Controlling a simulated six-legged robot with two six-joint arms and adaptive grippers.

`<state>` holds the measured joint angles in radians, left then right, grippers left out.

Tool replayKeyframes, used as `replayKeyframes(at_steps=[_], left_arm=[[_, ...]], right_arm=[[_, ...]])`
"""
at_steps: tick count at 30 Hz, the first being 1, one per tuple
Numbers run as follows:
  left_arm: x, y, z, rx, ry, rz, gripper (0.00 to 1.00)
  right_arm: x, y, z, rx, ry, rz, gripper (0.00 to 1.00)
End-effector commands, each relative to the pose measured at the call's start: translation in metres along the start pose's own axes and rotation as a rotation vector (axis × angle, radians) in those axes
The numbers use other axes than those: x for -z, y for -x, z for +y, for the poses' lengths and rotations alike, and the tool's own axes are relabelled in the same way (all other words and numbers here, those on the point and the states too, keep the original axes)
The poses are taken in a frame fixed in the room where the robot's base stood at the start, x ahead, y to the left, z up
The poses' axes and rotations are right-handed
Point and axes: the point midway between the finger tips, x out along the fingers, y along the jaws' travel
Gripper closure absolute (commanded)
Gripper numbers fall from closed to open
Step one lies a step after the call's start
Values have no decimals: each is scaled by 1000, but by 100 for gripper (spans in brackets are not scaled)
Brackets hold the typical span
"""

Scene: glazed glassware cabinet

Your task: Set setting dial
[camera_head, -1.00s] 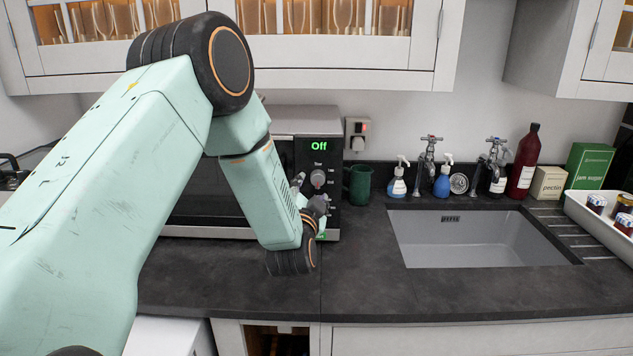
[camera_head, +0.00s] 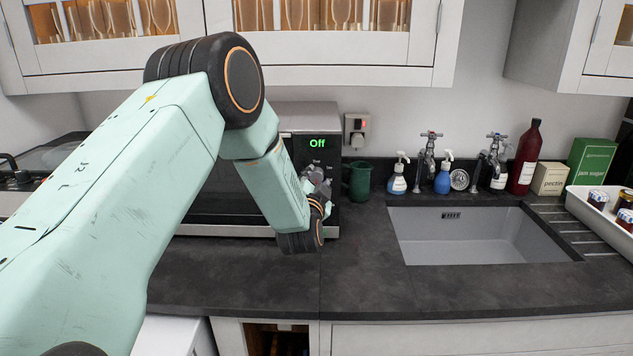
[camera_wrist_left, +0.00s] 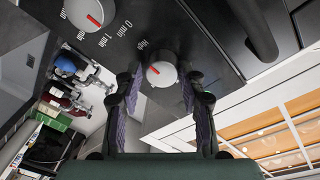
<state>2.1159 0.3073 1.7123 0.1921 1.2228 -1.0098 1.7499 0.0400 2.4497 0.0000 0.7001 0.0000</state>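A microwave (camera_head: 215,207) stands on the counter, its display (camera_head: 317,143) reading "Off". My left gripper (camera_head: 318,186) is at its control panel and hides the dials in the head view. In the left wrist view, a round grey dial (camera_wrist_left: 160,74) with a red mark sits between the open fingers of my left gripper (camera_wrist_left: 160,80). "High" is printed beside this dial. A gap shows between the dial and each finger. A second grey dial (camera_wrist_left: 88,16), with minute labels, lies at upper left, outside the fingers. My right gripper is not in view.
A green mug (camera_head: 359,181) stands just right of the microwave. Further right are soap bottles (camera_head: 397,180), a sink (camera_head: 480,236) and a white tray (camera_head: 600,212). Glazed wall cabinets (camera_head: 330,76) hang above. The counter (camera_head: 350,285) in front is clear.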

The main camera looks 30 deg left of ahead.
Motion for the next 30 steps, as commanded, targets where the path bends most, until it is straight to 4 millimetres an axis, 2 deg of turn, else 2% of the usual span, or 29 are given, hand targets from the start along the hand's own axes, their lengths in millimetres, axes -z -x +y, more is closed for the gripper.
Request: replayKeyframes(at_steps=[2,12,22,30], left_arm=[[0,0,0,0,0,0,70],[0,0,-1,2,1,0,98],[0,0,0,6,56,7,98],[0,-1,0,22,243,23,98]], right_arm=[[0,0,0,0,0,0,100],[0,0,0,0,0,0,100],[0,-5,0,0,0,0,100],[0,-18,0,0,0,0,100]])
